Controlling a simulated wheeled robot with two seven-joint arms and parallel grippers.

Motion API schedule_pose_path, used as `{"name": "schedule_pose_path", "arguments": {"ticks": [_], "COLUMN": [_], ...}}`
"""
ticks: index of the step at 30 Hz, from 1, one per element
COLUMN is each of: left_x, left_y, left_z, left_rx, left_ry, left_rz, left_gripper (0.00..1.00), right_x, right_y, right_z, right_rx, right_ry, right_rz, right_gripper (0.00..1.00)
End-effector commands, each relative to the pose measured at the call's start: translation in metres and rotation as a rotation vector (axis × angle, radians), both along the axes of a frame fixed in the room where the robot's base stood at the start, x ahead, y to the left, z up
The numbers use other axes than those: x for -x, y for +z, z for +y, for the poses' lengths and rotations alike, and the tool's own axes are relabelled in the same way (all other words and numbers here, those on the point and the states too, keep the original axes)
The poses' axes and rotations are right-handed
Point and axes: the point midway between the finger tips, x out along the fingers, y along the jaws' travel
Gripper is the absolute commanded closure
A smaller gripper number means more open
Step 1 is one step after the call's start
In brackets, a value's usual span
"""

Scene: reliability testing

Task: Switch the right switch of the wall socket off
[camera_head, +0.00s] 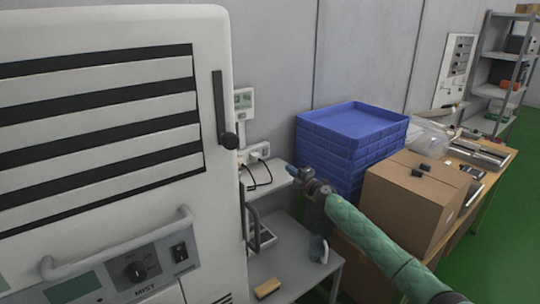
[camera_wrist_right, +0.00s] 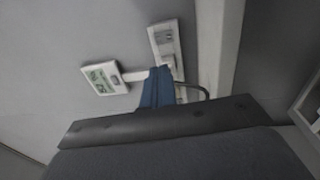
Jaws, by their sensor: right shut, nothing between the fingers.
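The white wall socket (camera_head: 257,153) is on the grey wall, just right of the big white machine in the head view, with dark plugs and cables on it. In the right wrist view the socket (camera_wrist_right: 163,42) looks turned on its side, and my fingers hide part of it. Its individual switches are too small to read. My right gripper (camera_head: 290,169) is shut and empty, to the right of the socket in the head view. Its blue fingers (camera_wrist_right: 157,86) point towards the socket in the wrist view; I cannot tell whether they touch it. My left gripper is not in view.
A wall display unit (camera_head: 243,103) hangs above the socket. The white machine (camera_head: 110,130) fills the left side. Stacked blue crates (camera_head: 352,122) and a cardboard box (camera_head: 405,205) stand right of my gripper. A small shelf (camera_head: 268,176) is below the socket.

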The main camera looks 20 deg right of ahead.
Motion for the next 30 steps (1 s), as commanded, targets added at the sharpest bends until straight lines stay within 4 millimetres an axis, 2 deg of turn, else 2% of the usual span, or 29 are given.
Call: {"name": "schedule_pose_path", "arguments": {"ticks": [9,14,30], "left_x": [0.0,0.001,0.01], "left_y": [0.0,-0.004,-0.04], "left_z": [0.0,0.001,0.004], "left_rx": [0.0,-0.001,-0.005], "left_ry": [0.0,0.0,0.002], "left_rz": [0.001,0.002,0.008], "left_gripper": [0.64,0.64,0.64], "right_x": [-0.001,-0.008,-0.075], "right_y": [0.001,0.003,0.011], "right_z": [0.0,0.003,0.028], "right_rx": [-0.003,-0.005,-0.007], "right_ry": [-0.003,-0.002,-0.002], "right_rz": [0.0,0.0,0.0], "right_gripper": [1.0,1.0,1.0]}}
